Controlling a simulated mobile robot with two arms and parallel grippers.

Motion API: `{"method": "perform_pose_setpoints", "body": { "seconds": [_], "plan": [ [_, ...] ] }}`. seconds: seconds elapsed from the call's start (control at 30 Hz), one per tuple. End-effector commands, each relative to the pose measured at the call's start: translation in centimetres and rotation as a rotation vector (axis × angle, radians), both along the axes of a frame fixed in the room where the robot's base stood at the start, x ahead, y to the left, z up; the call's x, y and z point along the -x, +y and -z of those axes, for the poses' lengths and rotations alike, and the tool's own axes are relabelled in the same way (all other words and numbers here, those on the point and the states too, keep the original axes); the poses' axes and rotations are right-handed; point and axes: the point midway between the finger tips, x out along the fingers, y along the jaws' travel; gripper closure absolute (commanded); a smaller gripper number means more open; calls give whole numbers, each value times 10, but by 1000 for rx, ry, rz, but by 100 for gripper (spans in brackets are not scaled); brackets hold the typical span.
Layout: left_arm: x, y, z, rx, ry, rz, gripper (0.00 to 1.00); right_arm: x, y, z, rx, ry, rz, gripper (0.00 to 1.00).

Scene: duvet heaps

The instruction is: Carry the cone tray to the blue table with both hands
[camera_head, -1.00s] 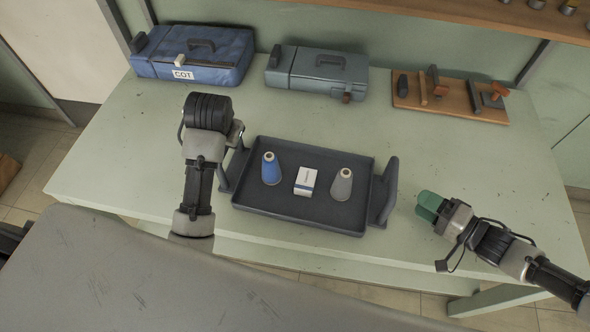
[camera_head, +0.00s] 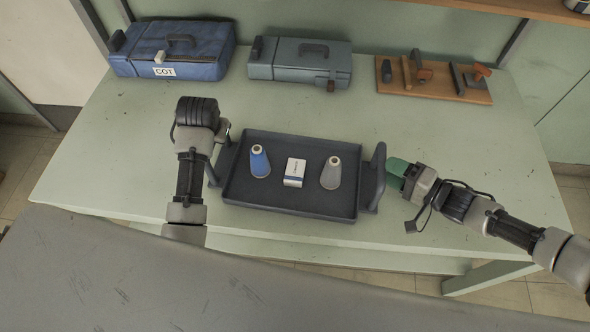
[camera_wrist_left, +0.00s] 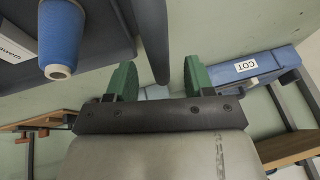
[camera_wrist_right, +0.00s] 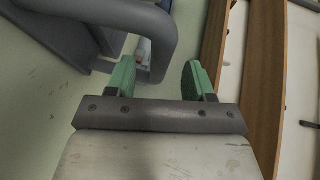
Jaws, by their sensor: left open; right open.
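The dark grey cone tray (camera_head: 290,208) sits on the pale green table. It holds a blue cone (camera_head: 259,162), a white box (camera_head: 295,172) and a grey cone (camera_head: 331,174). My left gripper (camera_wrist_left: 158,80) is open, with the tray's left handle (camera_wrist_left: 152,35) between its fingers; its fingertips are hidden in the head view. My right gripper (camera_head: 394,172) is open at the tray's right handle (camera_head: 378,165). In the right wrist view the handle's bar reaches between the fingers, nearer the left one. No blue-topped table shows.
A blue case (camera_head: 180,50) marked COT, a grey-green case (camera_head: 298,65) and a wooden board (camera_head: 430,85) with tools stand along the back of the pale green table (camera_head: 110,150). A scuffed grey surface (camera_head: 150,280) fills the front left. The tabletop right of the tray is clear.

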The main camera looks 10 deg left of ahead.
Motion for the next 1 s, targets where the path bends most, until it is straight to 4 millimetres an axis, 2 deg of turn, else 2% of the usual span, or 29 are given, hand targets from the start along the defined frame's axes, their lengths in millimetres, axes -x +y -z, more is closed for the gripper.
{"method": "perform_pose_setpoints", "body": {
  "seconds": [0.1, 0.23, 0.6, 0.67, 0.93, 1.0],
  "plan": [
    [-6, 3, 15, 0, 2, 0, 47, -7, 15, 3, -1, 0, -1, 47],
    [-10, 5, 24, 0, 0, 0, 47, -12, 24, 5, 1, 0, 0, 47],
    [-12, 6, 28, 0, -1, 0, 47, -14, 28, 6, 1, 0, 0, 47],
    [-12, 6, 28, 0, -1, 0, 55, -14, 28, 6, 1, 0, 0, 55],
    [-12, 6, 28, 0, -1, 1, 96, -14, 28, 6, 1, 0, 0, 96],
    [-12, 6, 28, 0, -1, 1, 100, -14, 28, 6, 1, 0, 0, 100]
  ]
}}
